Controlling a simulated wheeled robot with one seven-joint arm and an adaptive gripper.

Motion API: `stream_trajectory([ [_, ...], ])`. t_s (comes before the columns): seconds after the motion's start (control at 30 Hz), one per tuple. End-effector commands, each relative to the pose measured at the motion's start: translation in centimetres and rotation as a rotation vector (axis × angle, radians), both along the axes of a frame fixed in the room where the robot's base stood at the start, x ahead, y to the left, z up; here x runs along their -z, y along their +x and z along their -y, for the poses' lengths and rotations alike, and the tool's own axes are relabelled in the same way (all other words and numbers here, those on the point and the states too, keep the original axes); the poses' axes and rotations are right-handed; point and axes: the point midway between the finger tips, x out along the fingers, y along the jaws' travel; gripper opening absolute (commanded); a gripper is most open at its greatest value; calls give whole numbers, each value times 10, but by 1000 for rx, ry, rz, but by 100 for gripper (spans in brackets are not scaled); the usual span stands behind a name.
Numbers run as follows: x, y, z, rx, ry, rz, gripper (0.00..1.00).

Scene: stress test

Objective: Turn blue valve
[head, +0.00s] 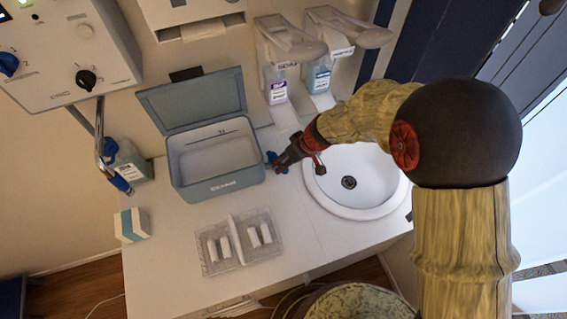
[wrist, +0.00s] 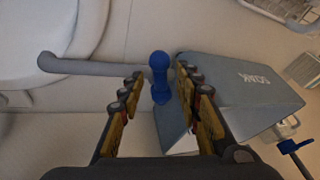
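A blue valve handle (wrist: 159,75) stands between the fingers of my gripper (wrist: 158,82) in the wrist view. A grey spout (wrist: 90,67) runs from beside it toward the white sink. In the head view the blue valve handle (head: 272,158) shows only partly, at my gripper's fingertips (head: 281,164), between the box and the sink. My gripper is open, with a visible gap on each side of the handle. The base of the valve is partly hidden.
An open grey-blue box (head: 218,184) stands left of my gripper, close to the right finger in the wrist view. The sink (head: 350,195) is at the right. Dispensers (head: 277,85) hang behind. A clear tray (head: 238,246) lies in front. Another blue-tipped tube (head: 120,184) is at the left.

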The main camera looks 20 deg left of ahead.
Motion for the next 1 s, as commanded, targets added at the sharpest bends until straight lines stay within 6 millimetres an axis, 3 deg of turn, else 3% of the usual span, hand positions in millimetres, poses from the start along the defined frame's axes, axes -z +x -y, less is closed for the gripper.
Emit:
stream_trajectory([
  [0.13,10,0,-4,1,-1,-1,34],
  [0.43,11,0,-5,0,-1,0,33],
  [1.0,11,0,-5,0,-1,0,1],
])
